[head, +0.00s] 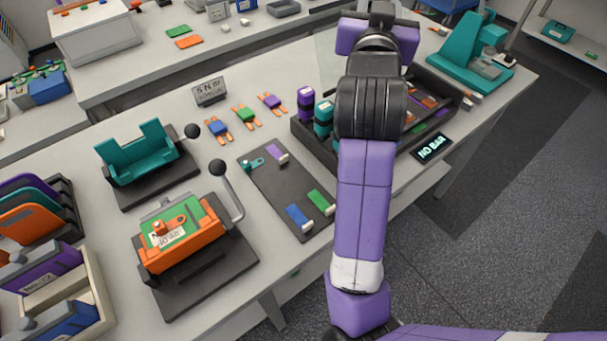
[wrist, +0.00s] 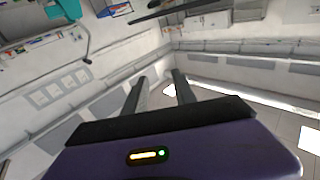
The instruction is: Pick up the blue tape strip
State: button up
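The blue tape strip (head: 296,214) lies on a dark mat (head: 275,190) on the bench, near the mat's front end, with a pale end piece. A green strip (head: 318,199) lies to its right on the same mat, and a purple strip (head: 278,153) and a teal piece (head: 252,164) lie at the far end. My gripper (wrist: 159,84) shows in the wrist view with its two fingers apart and nothing between them. It faces the room's walls and floor, away from the mat. In the head view my raised arm hides its fingers.
A teal fixture (head: 140,155) and an orange fixture (head: 180,245) with a black-knobbed lever stand left of the mat. A dark tray (head: 302,138) with purple and teal cylinders stands to the right, partly behind my arm. Several small coloured parts lie behind the mat.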

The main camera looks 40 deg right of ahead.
notch_tip(320, 180, down, 6)
jog(key=m+g+y, duration=0.2)
jog(key=m+g, duration=0.2)
jog(key=m+g+y+b, duration=0.2)
jog(key=m+g+y, duration=0.2)
jog(key=g+y, duration=0.6)
send_over(308, 224)
notch_tip(308, 224, down, 19)
jog(key=shift+w+r+t+y, duration=0.15)
jog(key=shift+t+y, duration=0.65)
jog(key=shift+y, duration=0.4)
jog(key=shift+a+f, duration=0.2)
jog(key=shift+f, duration=0.15)
jog(key=shift+d+f+p, duration=0.15)
jog(key=shift+f+p, duration=0.25)
jog(key=shift+f, duration=3.05)
grip_shut()
